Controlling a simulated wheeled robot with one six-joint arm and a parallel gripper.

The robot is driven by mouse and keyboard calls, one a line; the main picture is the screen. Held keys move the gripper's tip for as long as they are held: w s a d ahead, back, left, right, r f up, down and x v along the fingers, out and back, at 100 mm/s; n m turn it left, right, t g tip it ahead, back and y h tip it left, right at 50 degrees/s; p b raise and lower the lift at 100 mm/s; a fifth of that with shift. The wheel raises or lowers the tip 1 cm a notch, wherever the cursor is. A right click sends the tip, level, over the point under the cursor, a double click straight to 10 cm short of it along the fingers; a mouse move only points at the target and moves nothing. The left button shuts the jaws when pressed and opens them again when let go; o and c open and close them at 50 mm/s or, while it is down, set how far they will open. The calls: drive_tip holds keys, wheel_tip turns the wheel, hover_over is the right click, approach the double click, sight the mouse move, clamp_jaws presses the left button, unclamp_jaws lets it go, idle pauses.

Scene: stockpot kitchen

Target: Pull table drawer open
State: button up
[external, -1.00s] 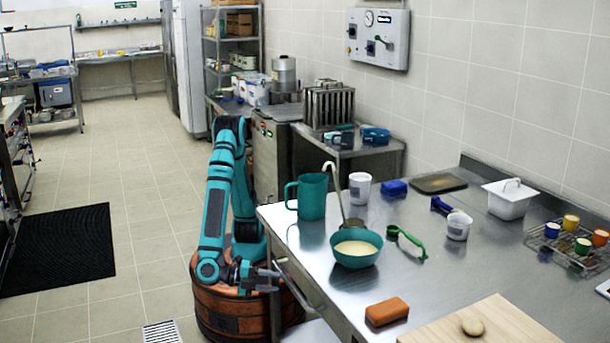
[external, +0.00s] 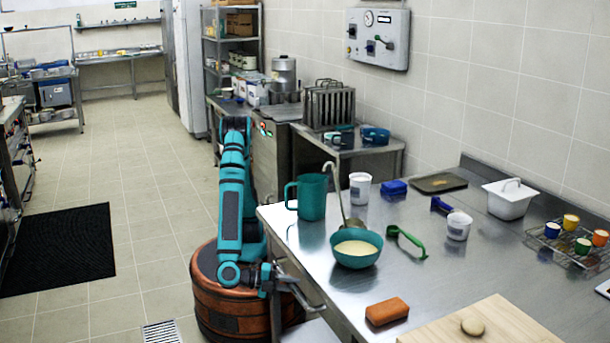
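The steel table (external: 425,275) fills the right foreground. Its drawer is under the near left edge; the front is seen so steeply that I cannot tell whether it stands out at all. A grey bar handle (external: 305,295) sticks out from that side, below the tabletop. My gripper (external: 284,278) is at the far end of this handle, low beside the table's left side. Its fingers are small and overlap the handle, so I cannot tell whether they are around it, touching it, or shut.
On the tabletop stand a teal jug (external: 311,197), a teal bowl (external: 356,247) with a ladle, an orange-brown block (external: 387,311) and a wooden board (external: 470,325). Open tiled floor (external: 150,240) lies left of my base, with a black mat (external: 60,250) and a floor drain (external: 162,333).

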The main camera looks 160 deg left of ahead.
clamp_jaws()
drive_tip(key=d, duration=2.7)
drive_tip(key=shift+f, duration=0.1)
drive_tip(key=o, duration=0.7)
unclamp_jaws()
drive_tip(key=v, duration=1.7)
drive_tip(key=shift+d, duration=0.1)
